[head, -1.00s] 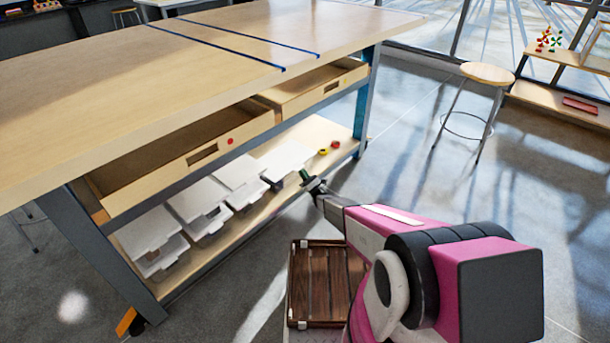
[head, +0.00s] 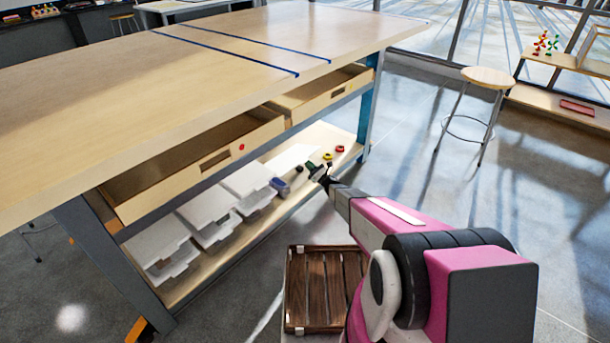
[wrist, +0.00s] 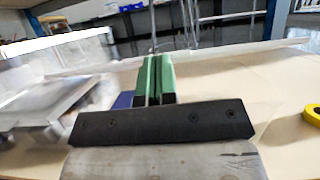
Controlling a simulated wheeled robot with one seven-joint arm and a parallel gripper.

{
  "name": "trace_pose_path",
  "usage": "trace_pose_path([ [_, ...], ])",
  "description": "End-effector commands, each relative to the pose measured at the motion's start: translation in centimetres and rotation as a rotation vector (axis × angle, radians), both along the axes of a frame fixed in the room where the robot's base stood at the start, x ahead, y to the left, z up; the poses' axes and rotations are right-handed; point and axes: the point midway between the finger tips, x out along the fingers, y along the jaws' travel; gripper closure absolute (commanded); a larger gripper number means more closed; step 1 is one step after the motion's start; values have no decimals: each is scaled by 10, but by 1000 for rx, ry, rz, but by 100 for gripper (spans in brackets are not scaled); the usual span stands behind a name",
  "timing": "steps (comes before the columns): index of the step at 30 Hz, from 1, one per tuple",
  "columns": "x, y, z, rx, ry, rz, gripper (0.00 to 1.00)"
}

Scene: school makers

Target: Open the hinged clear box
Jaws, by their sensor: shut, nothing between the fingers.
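Several pale boxes with white or clear tops stand in a row on the lower shelf of the workbench (head: 130,55). The nearest of them to my gripper is a pale box (head: 247,181), seen blurred at the left of the wrist view (wrist: 60,105). I cannot tell which is the hinged clear box, or its hinge and lid state. My gripper (head: 318,168) is at the right part of the lower shelf, to the right of the boxes and apart from them. Its green fingers (wrist: 155,75) are together with nothing between them.
A blue item (head: 280,187) lies between the boxes and my gripper. Yellow (head: 328,157) and red rolls (head: 340,149) lie on the shelf (head: 345,138). Two open drawers (head: 225,160) overhang it. A wooden slatted crate (head: 318,290) is below my arm. A stool (head: 483,78) stands right.

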Motion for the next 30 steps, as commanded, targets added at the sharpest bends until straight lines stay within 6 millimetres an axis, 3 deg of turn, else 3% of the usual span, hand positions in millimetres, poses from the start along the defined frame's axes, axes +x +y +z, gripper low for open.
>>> trace_pose_path([
  [1,-2,2,17,-35,26,0,100],
  [9,14,18,63,-200,168,0,100],
  [21,42,48,110,-222,190,1,100],
  [30,56,65,129,-222,190,2,100],
])
